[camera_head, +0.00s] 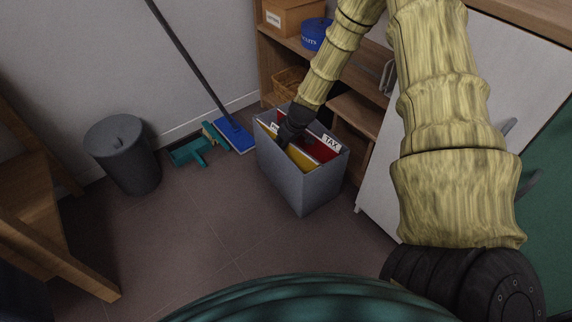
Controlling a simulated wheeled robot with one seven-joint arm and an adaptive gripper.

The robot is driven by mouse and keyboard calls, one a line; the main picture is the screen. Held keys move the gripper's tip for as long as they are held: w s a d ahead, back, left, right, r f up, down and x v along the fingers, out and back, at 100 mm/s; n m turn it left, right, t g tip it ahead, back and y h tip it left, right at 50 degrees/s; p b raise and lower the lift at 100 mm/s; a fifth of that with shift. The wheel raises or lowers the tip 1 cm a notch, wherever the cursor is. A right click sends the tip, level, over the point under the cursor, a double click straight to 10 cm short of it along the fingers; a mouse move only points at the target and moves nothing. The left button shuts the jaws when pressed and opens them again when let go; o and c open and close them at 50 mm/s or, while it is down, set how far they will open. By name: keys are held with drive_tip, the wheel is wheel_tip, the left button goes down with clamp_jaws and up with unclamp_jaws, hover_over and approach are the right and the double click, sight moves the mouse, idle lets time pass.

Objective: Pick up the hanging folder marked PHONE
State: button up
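A grey file box (309,188) stands on the floor in the middle of the head view, in front of a wooden shelf. It holds a yellow folder (300,158) and a red folder (319,149); a white tab on one reads TAX (331,143). I cannot make out a PHONE mark. My gripper (286,139) reaches down at the box's left part, over the folders. Its fingers are dark and small here, so I cannot tell whether they are open or shut.
A grey bin (124,155), a teal dustpan (190,152) and a blue mop head (234,134) are left of the box. The wooden shelf (352,118) is close behind it, and a white cabinet door (379,185) stands to its right. The floor in front is clear.

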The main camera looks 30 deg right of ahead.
drive_tip(key=shift+c, duration=0.4)
clamp_jaws()
drive_tip(key=shift+r, duration=0.1)
